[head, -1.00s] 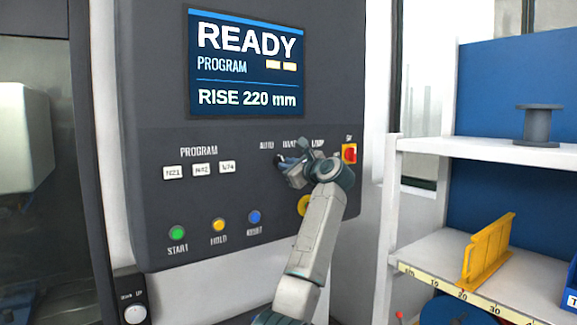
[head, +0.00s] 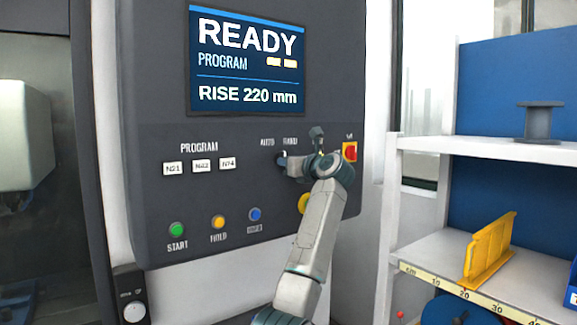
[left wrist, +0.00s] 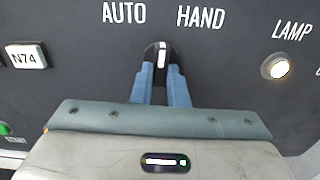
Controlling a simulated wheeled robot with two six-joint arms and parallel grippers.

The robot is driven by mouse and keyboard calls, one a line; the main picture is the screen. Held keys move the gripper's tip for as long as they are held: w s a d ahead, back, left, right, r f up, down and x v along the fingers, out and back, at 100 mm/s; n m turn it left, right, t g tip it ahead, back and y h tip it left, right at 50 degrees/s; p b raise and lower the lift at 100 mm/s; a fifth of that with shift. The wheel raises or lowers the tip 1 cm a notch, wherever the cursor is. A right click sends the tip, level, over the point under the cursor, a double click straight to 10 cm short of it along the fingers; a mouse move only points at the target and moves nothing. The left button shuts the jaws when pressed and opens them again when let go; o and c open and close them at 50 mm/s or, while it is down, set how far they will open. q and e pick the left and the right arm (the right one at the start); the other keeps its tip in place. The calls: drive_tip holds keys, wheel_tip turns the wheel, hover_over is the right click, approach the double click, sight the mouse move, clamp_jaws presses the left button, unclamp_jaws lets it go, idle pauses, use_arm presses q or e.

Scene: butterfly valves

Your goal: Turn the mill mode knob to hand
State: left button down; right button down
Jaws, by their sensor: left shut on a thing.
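The mill mode knob (left wrist: 158,52) is a black knob with a white pointer, on the dark panel between the AUTO and HAND labels in the left wrist view. Its pointer stands almost straight up in that view, with a slight lean to the right. My left gripper (left wrist: 161,75) is shut on the knob, one blue finger on each side of it. In the head view my left gripper (head: 284,161) is at the panel below AUTO and HAND and hides most of the knob. My right gripper is in neither view.
A lit lamp button (left wrist: 274,66) is right of the knob. A red and yellow switch (head: 350,153) sits just right of my wrist. Program buttons (head: 201,166) and coloured buttons (head: 218,222) are to the left. A white shelf (head: 480,150) stands at the right.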

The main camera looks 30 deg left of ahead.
use_arm(q)
drive_tip(key=m, duration=0.5)
drive_tip(key=shift+s+m, duration=0.1)
drive_tip(key=shift+m, duration=0.2)
idle(0.4)
drive_tip(key=c, duration=1.4)
unclamp_jaws()
drive_tip(key=shift+c, duration=0.2)
drive_tip(key=b+v, duration=0.5)
drive_tip(key=v, duration=0.5)
drive_tip(key=shift+s+d, duration=0.2)
drive_tip(key=shift+d, duration=0.1)
